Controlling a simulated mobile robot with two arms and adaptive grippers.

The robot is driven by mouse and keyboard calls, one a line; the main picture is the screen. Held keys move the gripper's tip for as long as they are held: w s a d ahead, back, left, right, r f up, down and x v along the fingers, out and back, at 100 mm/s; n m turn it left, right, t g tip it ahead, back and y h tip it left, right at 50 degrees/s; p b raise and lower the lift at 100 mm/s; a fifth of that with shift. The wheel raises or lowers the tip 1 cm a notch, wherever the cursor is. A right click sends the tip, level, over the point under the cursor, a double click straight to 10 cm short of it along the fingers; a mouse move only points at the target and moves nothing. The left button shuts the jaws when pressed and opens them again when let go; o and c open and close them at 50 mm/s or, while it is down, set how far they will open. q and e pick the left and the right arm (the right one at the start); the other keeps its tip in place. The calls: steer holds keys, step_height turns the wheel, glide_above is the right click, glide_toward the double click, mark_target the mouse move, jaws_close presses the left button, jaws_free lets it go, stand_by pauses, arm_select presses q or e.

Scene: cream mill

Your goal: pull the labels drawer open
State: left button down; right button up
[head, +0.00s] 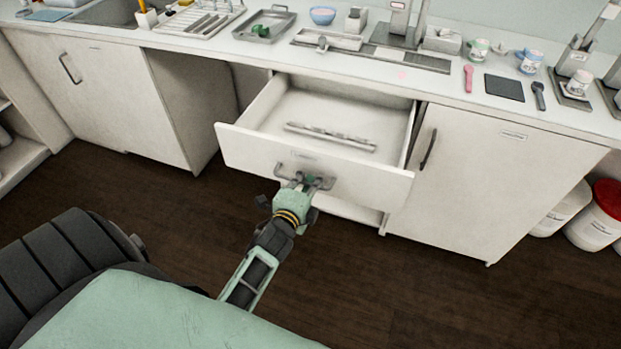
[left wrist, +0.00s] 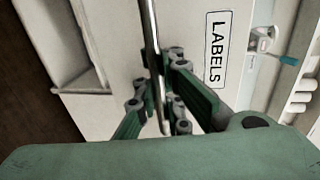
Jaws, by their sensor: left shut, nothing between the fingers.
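The labels drawer (head: 372,183) stands well open below the counter in the head view. Its white front bears a small plate, which reads LABELS (left wrist: 217,48) in the left wrist view. A metal bar handle (head: 286,172) runs across the drawer front; it also shows in the left wrist view (left wrist: 151,32). My left gripper (head: 308,181) is at the handle, its green fingers (left wrist: 163,88) shut close by the bar with nothing held between them. The fingers hide part of the handle. My right gripper is not in view.
A grey strip (head: 330,137) lies inside the drawer. A closed cabinet door with a dark handle (head: 428,150) is right of it. The counter above holds a tray (head: 266,27), a blue bowl (head: 322,15) and cups. Tubs (head: 597,225) stand at the right. The dark floor in front is clear.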

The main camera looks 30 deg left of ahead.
arm_select(q)
steer(key=c, duration=2.5)
jaws_free()
steer(key=shift+w+r, duration=0.1)
steer(key=shift+r, duration=0.2)
steer(key=o, duration=0.7)
steer(key=shift+f, duration=0.1)
steer(key=shift+c, duration=0.2)
steer(key=v, duration=1.2)
steer(key=shift+a, duration=0.1)
